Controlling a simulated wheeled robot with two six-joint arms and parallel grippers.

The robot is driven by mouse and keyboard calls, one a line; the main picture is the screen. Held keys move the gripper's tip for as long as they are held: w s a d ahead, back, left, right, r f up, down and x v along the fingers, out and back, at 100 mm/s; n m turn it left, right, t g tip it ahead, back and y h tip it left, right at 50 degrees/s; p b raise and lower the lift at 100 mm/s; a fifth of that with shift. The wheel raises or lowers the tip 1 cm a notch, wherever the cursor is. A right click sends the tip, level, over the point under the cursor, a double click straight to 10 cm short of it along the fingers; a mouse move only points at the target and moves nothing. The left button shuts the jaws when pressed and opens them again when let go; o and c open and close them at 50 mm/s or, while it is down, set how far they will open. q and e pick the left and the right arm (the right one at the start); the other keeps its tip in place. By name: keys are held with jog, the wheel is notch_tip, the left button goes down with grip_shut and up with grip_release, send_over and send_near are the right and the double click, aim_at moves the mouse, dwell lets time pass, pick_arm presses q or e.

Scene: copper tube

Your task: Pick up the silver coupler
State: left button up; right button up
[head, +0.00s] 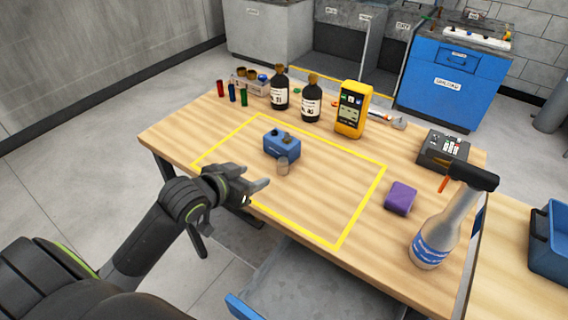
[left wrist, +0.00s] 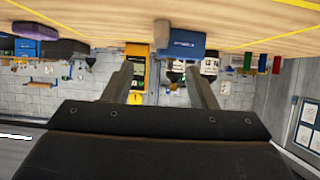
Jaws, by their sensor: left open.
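The silver coupler (head: 282,166) is a small greyish cylinder standing on the wooden table, just in front of the blue block (head: 282,146). In the left wrist view, which is upside down, the coupler (left wrist: 161,32) shows beside the blue block (left wrist: 186,45). My left gripper (head: 256,190) is open and empty over the table's near left edge, left of and nearer than the coupler, apart from it. Its two fingers (left wrist: 160,76) point toward the coupler in the left wrist view. My right gripper is not in view.
A yellow outline (head: 362,208) marks the table around the block and coupler. Brown bottles (head: 312,102), a yellow meter (head: 353,110) and small coloured tubes (head: 231,92) stand behind. A purple block (head: 400,198) and a spray bottle (head: 435,235) are at the right. The outlined area's right half is clear.

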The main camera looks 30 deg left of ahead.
pick_arm(q)
send_near(280, 167)
jog(key=x, duration=0.5)
jog(key=shift+x, duration=2.7)
jog(key=shift+f, duration=0.15)
jog(key=shift+s, duration=0.1)
grip_shut()
